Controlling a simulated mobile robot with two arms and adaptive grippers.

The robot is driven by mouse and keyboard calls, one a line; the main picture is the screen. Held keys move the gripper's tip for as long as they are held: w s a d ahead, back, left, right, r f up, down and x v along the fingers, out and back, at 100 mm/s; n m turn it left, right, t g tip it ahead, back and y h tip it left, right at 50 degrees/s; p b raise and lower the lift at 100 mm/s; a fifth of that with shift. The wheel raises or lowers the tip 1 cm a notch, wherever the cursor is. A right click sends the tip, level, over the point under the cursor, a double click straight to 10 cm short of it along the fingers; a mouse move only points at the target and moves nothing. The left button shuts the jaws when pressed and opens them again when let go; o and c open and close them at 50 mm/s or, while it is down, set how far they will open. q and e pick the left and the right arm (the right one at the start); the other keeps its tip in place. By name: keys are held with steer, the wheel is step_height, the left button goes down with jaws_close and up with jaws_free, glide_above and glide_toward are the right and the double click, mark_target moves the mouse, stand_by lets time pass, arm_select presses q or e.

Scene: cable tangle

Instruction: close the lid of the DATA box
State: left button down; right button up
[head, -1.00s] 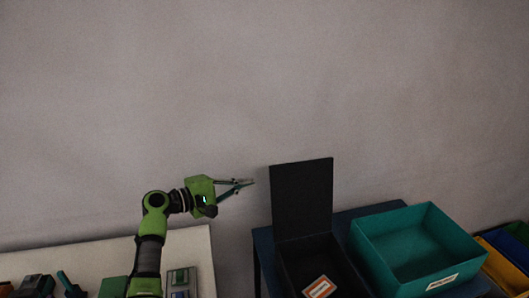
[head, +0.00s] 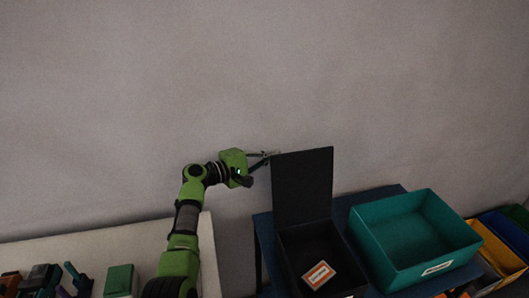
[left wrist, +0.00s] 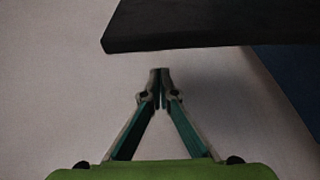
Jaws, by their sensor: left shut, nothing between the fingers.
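The black box (head: 284,262) stands on the blue table with its lid (head: 303,185) standing upright at the back edge; it is the only box with a lid, and I cannot read "DATA" on it. My left gripper (head: 270,154) is shut and empty, at the upper left corner of the lid, with its tips close to or partly behind that edge. In the left wrist view, the shut fingertips (left wrist: 160,73) lie just below the dark lid edge (left wrist: 215,25), with a small gap in the picture. Contact is not visible. My right gripper is out of view.
An orange-and-white label or card (head: 319,275) lies inside the black box. An open teal box (head: 400,268) stands to its right on the blue table (head: 262,238). Yellow (head: 497,250) and other bins are at far right. A pale table (head: 90,247) with several items is at left.

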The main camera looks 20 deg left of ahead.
mark_target(275, 159)
arm_select(q)
steer(key=shift+s+d+r+p, duration=0.25)
steer(key=shift+s+d+p, duration=0.1)
steer(key=shift+s, duration=0.25)
steer(key=shift+s+d+r+p, duration=0.2)
steer(key=shift+s+d+p, duration=0.15)
steer(key=shift+s, duration=0.25)
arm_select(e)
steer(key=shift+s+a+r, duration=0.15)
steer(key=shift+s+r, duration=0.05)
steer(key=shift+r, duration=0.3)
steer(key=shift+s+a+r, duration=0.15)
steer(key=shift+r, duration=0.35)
arm_select(q)
steer(key=shift+s, duration=0.1)
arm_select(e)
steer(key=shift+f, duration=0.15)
